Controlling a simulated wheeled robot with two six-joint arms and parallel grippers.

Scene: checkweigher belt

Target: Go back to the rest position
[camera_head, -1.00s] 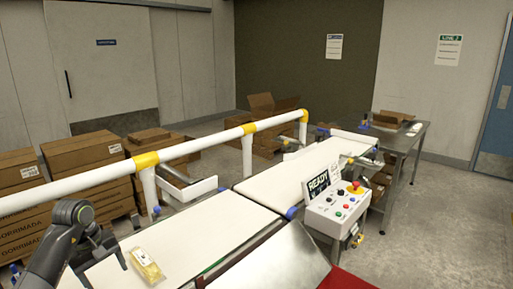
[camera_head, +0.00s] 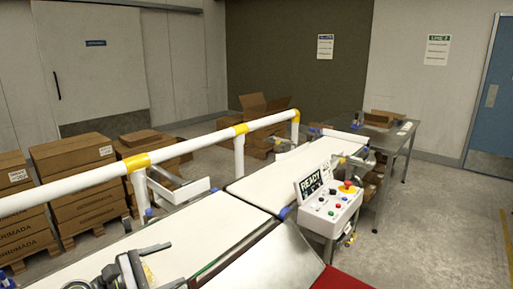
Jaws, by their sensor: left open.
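My left gripper (camera_head: 160,265) is at the bottom left of the head view, low over the near end of the white conveyor belt (camera_head: 215,228). It is open, and the lower part of the arm is cut off by the picture's bottom edge. A small pale yellow pack (camera_head: 148,272) lies on the belt and shows in part beside the gripper's fingers. The gripper hides the rest of it, and I cannot tell whether they touch. My right gripper is not in view.
A white and yellow guard rail (camera_head: 190,149) runs along the belt's far side. A control box (camera_head: 328,205) with buttons and a READY display stands on the near side. Stacked cartons (camera_head: 75,160) stand behind the rail. A metal table (camera_head: 395,137) is at the back right; the right floor is clear.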

